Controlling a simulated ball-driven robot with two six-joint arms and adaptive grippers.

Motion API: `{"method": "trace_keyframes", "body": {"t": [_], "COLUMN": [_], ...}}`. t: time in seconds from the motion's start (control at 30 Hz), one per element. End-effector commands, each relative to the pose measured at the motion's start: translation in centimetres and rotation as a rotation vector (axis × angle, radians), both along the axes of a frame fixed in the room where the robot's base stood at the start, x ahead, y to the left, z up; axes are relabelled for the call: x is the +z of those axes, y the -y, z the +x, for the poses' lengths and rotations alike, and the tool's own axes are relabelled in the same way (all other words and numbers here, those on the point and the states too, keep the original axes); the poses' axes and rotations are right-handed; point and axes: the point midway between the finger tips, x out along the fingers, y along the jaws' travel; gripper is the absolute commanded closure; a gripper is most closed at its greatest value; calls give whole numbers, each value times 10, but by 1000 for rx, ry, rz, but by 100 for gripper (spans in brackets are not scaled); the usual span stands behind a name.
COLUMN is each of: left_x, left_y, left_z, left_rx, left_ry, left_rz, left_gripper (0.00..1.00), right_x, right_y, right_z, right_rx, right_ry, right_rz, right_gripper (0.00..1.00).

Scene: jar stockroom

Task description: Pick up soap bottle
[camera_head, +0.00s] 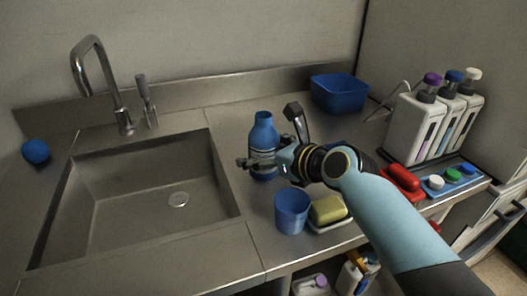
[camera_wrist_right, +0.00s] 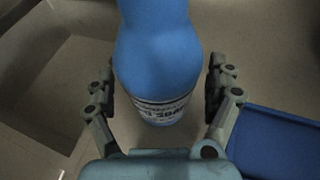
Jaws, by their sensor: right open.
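The soap bottle (camera_head: 264,133) is blue with a lettered label band and stands upright on the steel counter, just right of the sink. It also fills the middle of the right wrist view (camera_wrist_right: 157,62). My right gripper (camera_head: 262,163) is open at the bottle, with one finger on each side of it. In the right wrist view the fingers (camera_wrist_right: 160,92) stand left and right of the bottle near its label; a gap shows on both sides. Part of the bottle's lower body is hidden by the gripper in the head view. My left gripper is not in view.
A blue cup (camera_head: 291,212) and a yellow sponge (camera_head: 327,209) on a dish stand in front of the right arm. A blue tub (camera_head: 339,93) is behind. White dispensers (camera_head: 412,128) stand at right. The sink (camera_head: 140,200) opens at left, with a tap (camera_head: 98,85) behind it.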

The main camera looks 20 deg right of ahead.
Motion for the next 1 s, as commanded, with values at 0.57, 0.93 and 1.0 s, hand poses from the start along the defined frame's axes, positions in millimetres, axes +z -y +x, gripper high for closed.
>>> {"method": "trace_keyframes", "body": {"t": [0.57, 0.93, 1.0], "left_x": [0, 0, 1], "left_y": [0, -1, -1], "left_z": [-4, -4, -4], "left_rx": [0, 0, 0], "left_ry": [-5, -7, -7], "left_rz": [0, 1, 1], "left_gripper": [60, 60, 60], "right_x": [0, 2, 4], "right_y": [0, 0, 0], "right_z": [-1, 0, 0], "right_rx": [0, 0, 0], "right_ry": [0, 2, 2], "right_rz": [0, 1, 1], "right_gripper": [71, 79, 79]}}
